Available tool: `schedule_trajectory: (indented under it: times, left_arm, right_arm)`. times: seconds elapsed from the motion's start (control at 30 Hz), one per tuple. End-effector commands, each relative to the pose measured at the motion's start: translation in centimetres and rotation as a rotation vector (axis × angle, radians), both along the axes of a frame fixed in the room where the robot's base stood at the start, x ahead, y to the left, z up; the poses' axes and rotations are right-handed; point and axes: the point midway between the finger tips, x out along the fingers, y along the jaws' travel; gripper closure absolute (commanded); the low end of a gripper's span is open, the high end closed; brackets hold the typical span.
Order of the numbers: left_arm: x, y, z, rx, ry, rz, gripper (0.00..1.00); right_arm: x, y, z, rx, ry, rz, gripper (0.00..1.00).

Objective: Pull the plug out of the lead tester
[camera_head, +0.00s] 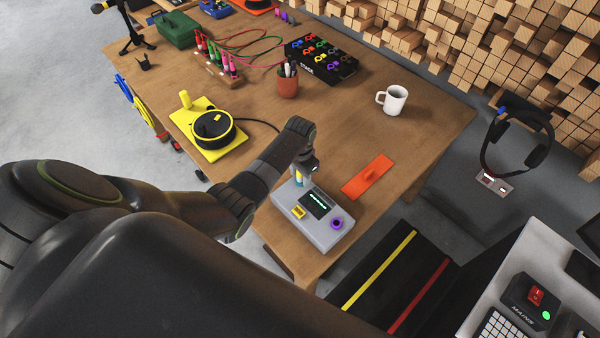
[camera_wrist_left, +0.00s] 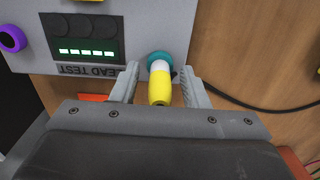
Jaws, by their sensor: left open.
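The lead tester (camera_head: 322,233) is a grey box near the front corner of the wooden table, with a lit green display, a yellow part and a purple knob. In the left wrist view the tester (camera_wrist_left: 78,12) shows upside down, lettered LEAD TEST, with several green bars lit. The yellow plug (camera_wrist_left: 160,88), with a white collar, stands in a teal ring socket (camera_wrist_left: 159,57) at the tester's edge. My left gripper (camera_head: 304,172) is over that end of the tester. In the wrist view its open fingers (camera_wrist_left: 160,80) stand on both sides of the plug, with gaps visible.
A white mug (camera_head: 392,100), a pen cup (camera_head: 288,82) and a yellow-based round device (camera_head: 210,130) stand farther back. A black cable (camera_wrist_left: 245,103) runs beside the plug.

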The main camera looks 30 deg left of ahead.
Motion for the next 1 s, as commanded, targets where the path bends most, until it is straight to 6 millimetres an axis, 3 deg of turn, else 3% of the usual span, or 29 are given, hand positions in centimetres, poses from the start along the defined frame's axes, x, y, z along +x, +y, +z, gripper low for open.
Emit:
schedule_trajectory:
  times: [1.0]
  left_arm:
    - [0.03, -0.02, 0.01, 0.000, -0.001, 0.000, 0.59]
  right_arm:
    - [-0.03, 0.18, 0.62, 0.002, 0.000, -0.001, 0.64]
